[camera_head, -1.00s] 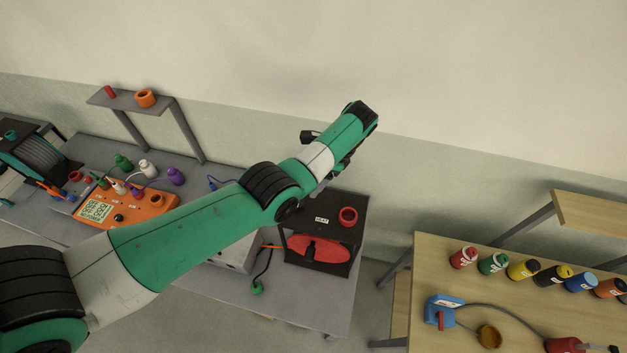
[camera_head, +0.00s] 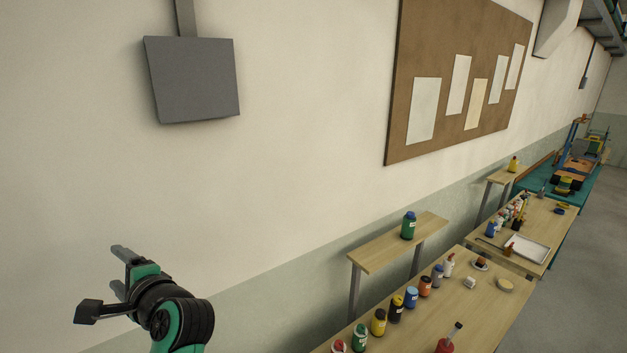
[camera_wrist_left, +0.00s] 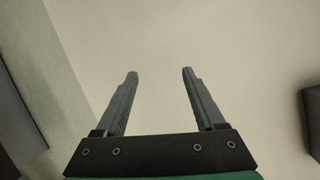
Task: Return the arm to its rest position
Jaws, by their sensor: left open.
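My left gripper (camera_head: 117,268) is at the lower left of the head view, raised in front of the pale wall, with its fingers pointing up and to the left. In the left wrist view its two grey fingers (camera_wrist_left: 159,95) stand wide apart with nothing between them. Only the wrist and gripper of the left arm show in the head view. My right gripper shows in neither view.
A dark grey wall box (camera_head: 192,80) hangs above the gripper. A wooden table (camera_head: 500,315) at the lower right holds several bottles, with a raised shelf (camera_head: 385,250) bearing a green bottle (camera_head: 408,226). A corkboard (camera_head: 455,70) hangs behind. The wall around the gripper is clear.

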